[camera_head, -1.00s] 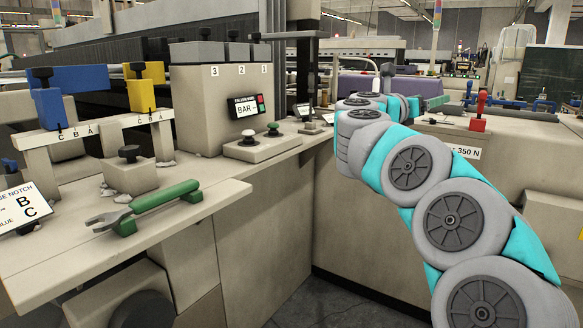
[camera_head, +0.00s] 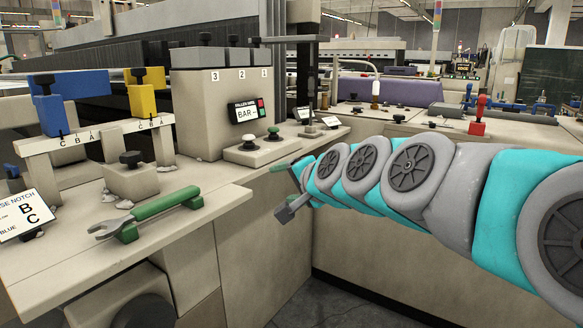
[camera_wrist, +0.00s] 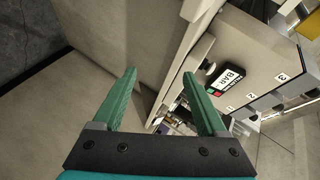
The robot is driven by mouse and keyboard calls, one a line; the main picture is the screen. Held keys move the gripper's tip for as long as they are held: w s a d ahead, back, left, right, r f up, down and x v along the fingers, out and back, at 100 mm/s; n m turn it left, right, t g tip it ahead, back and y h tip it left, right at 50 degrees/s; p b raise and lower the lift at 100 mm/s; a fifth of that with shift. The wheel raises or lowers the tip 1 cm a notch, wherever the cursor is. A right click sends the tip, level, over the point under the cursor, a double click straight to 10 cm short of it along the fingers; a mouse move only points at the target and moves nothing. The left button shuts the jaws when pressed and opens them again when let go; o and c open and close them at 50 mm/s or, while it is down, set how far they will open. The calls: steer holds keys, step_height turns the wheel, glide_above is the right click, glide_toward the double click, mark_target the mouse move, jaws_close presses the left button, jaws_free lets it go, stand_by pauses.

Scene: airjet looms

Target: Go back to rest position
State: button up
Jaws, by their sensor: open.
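My gripper (camera_head: 287,187) is at the end of my grey and teal arm, which reaches in from the right in the head view. It hangs in the air just off the right edge of the loom's worktop. In the wrist view its two green fingers (camera_wrist: 163,97) are wide apart with nothing between them. The beige loom side panel (camera_wrist: 110,35) lies beyond the fingers. The "BAR" display (camera_wrist: 229,78) is to the right in the wrist view and also shows in the head view (camera_head: 247,110).
A green-handled wrench (camera_head: 145,213) lies on the left worktop (camera_head: 190,230). Blue (camera_head: 56,105) and yellow (camera_head: 142,97) clamps stand behind it. A button box (camera_head: 255,150) sits at the worktop's right edge. A red-handled part (camera_head: 478,118) stands on the right machine. Dark floor (camera_head: 320,305) shows below.

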steer(key=s+d+f+n+g+h, duration=0.2)
steer(key=s+d+f+n+g, duration=0.25)
steer(key=s+f, duration=0.75)
steer(key=s+d+f+n+g+h, duration=0.25)
steer(key=s+d+f+g, duration=0.3)
steer(key=s+f, duration=0.65)
steer(key=s+d+f+n+g+h, duration=0.1)
steer(key=s+d+g, duration=0.2)
steer(key=s, duration=1.1)
steer(key=d, duration=0.3)
steer(key=shift+f+g+h+p, duration=0.2)
steer(key=shift+g+h+p, duration=0.1)
steer(key=shift+h+p, duration=0.05)
